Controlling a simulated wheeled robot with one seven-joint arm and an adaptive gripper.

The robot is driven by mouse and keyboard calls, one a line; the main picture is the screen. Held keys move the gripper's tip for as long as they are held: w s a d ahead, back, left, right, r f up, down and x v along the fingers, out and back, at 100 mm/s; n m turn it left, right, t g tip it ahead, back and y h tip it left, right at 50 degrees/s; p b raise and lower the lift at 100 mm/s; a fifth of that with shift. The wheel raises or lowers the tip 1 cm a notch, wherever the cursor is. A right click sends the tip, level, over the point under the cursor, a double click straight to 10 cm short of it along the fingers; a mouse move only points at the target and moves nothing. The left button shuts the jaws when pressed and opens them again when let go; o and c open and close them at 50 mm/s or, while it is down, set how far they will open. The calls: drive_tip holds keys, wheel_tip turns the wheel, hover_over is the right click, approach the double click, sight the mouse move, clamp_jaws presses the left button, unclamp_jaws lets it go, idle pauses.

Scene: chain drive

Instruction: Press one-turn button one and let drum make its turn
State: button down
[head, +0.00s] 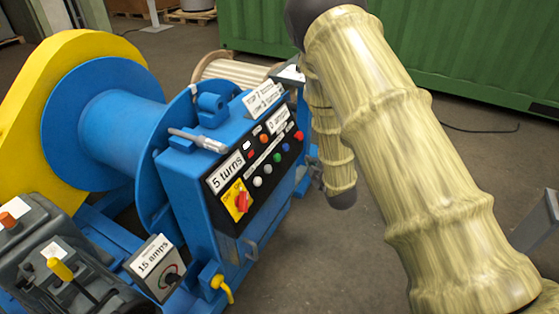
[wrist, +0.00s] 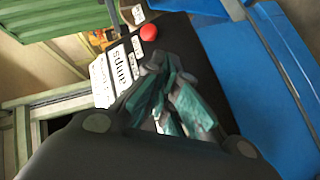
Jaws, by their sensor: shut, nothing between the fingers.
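The blue drum (head: 125,125) stands at the left of the head view. Next to it is a blue control box whose black panel (head: 262,160) has a row of small coloured buttons and an orange one above. Which is one-turn button one I cannot read. A sign on the panel reads "5 turns". In the wrist view my gripper (wrist: 175,105), with teal fingers, is shut and empty in front of the black panel. A red button (wrist: 148,32) shows beyond the fingertips; contact cannot be judged.
A red switch on a yellow plate (head: 238,202) sits low on the panel. A "1.5 amps" box (head: 155,268) and a grey unit with a yellow lever (head: 60,270) stand at front left. A green container (head: 470,60) is behind. Open floor lies right of the panel.

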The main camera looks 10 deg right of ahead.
sight(277, 158)
drive_tip(key=shift+w+a+r+n, duration=0.15)
drive_tip(key=shift+w+r+n, duration=0.15)
drive_tip(key=shift+w+r, duration=0.4)
drive_tip(key=w+a+f+b, duration=0.2)
drive_tip(key=w+a+f, duration=0.2)
drive_tip(key=a, duration=0.2)
drive_tip(key=shift+w+a+b, duration=0.2)
drive_tip(key=shift+b, duration=0.2)
drive_tip(key=shift+w+a, duration=0.1)
idle(1.4)
drive_tip(key=shift+w+a+f, duration=0.15)
drive_tip(key=shift+a, duration=0.05)
